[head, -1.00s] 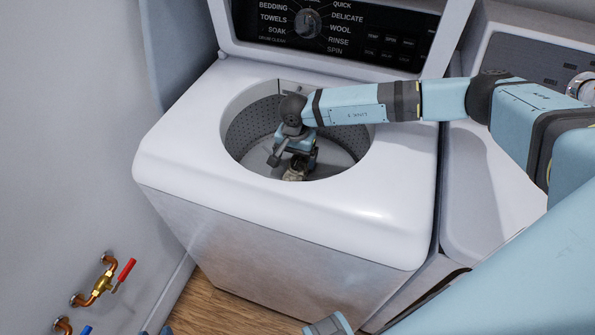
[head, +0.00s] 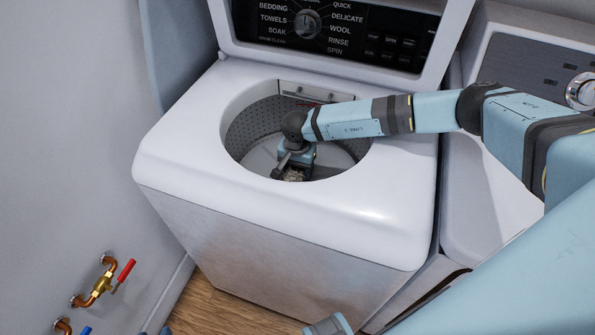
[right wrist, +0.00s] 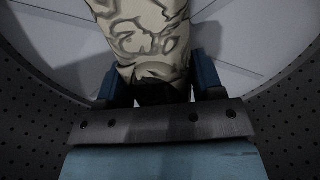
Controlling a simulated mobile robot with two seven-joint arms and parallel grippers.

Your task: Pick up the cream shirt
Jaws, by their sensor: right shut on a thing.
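The cream shirt (right wrist: 150,35) shows in the right wrist view as cream cloth with a grey swirling pattern, running up from between the fingers of my right gripper (right wrist: 165,85). The right gripper is shut on the shirt and points down into the drum. Most of the shirt is hidden in the head view by the gripper and the drum's front rim.
The top-load washer (head: 200,165) stands with its lid opening uncovered. Its control panel (head: 350,30) rises behind. The dryer (head: 490,190) stands close on the right. A grey wall (head: 70,130) and pipes with a red-handled valve (head: 105,282) are on the left.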

